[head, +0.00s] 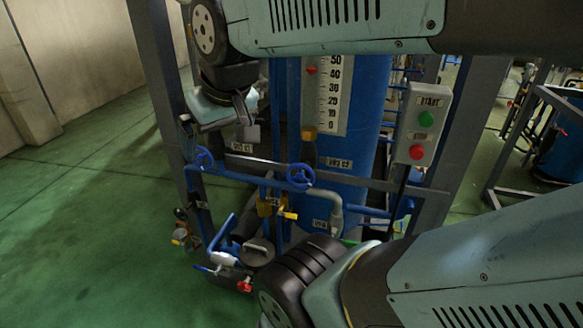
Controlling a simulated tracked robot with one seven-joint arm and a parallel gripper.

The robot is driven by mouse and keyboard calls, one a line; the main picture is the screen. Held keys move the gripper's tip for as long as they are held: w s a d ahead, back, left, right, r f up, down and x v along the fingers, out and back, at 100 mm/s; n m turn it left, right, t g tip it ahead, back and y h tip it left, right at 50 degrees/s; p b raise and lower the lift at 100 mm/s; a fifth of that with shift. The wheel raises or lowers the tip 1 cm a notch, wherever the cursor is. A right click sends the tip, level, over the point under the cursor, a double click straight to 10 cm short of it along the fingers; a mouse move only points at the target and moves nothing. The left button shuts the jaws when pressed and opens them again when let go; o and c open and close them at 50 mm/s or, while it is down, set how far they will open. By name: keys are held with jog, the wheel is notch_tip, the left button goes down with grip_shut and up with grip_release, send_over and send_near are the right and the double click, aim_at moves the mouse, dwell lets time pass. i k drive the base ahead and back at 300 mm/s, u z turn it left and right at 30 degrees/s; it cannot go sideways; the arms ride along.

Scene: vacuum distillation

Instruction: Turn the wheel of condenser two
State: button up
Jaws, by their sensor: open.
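Two blue handwheels sit on the blue pipe in front of the blue column: a left wheel (204,159) and a right wheel (299,176). A small label (339,163) right of the wheels seems to end in "C2", and another label (242,147) sits above them. The print is too small to be sure which wheel belongs to condenser two. My gripper (219,137) is open and points down, above the left wheel and up-left of the right wheel. It appears empty and apart from both wheels. The depth gap cannot be told.
A blue column with a scale (325,95) stands behind the wheels. A start box (424,123) with green and red buttons hangs to the right. Grey frame posts (160,80) flank the rig. Valves and a red-handled tap (244,286) sit below. Green floor at left is clear.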

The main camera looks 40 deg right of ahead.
aim_at(300, 175)
jog(key=z, duration=0.9)
